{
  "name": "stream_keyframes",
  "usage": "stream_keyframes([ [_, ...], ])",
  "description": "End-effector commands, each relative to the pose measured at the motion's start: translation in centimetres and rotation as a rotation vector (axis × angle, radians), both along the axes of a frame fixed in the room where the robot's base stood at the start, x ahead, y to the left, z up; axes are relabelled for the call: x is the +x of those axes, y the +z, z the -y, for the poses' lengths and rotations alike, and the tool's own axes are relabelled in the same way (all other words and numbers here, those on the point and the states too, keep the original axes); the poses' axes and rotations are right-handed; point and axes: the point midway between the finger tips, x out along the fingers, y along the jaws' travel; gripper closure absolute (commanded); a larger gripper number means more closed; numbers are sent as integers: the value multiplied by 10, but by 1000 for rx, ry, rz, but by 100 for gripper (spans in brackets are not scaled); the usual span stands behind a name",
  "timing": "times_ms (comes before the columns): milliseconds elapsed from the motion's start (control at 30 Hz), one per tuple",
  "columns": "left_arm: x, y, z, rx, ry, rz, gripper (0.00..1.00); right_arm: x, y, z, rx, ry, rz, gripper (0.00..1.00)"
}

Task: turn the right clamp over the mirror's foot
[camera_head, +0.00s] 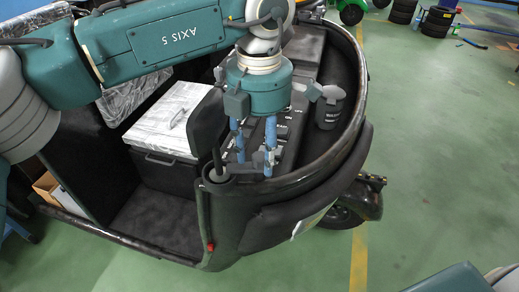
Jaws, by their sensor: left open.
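My left gripper (254,165) hangs down over the front rim of the black rickshaw body (228,225). Its blue fingers are apart. A small grey metal piece (264,158), perhaps the clamp, shows at the fingertips; I cannot tell whether the fingers touch it. A short black post (217,162) stands on a round seat at the rim's corner, just left of the fingers. I cannot tell whether it is the mirror's foot. The gripper partly hides this area. My right gripper is not in view.
A black box with a pale lid (176,118) stands inside the cab. A dark grey canister (330,107) stands inside the curved rim at right. Tyres (437,22) stand far back.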

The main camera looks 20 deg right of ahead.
Motion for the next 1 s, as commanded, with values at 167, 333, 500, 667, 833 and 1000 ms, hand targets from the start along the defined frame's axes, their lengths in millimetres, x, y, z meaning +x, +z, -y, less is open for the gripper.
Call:
stream_keyframes([
  [167, 0, 20, 0, -2, 0, 2, 57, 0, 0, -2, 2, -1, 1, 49],
  [333, 0, 57, 1, -2, 1, 3, 57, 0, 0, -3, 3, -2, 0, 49],
  [500, 0, 91, 1, -2, 1, 3, 57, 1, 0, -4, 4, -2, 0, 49],
  [667, 0, 112, 1, -3, 1, 2, 57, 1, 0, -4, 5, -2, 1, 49],
  [833, 0, 120, 0, -2, 0, 1, 57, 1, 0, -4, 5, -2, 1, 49],
  [1000, 0, 120, 0, -2, 0, 1, 57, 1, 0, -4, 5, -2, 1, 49],
])
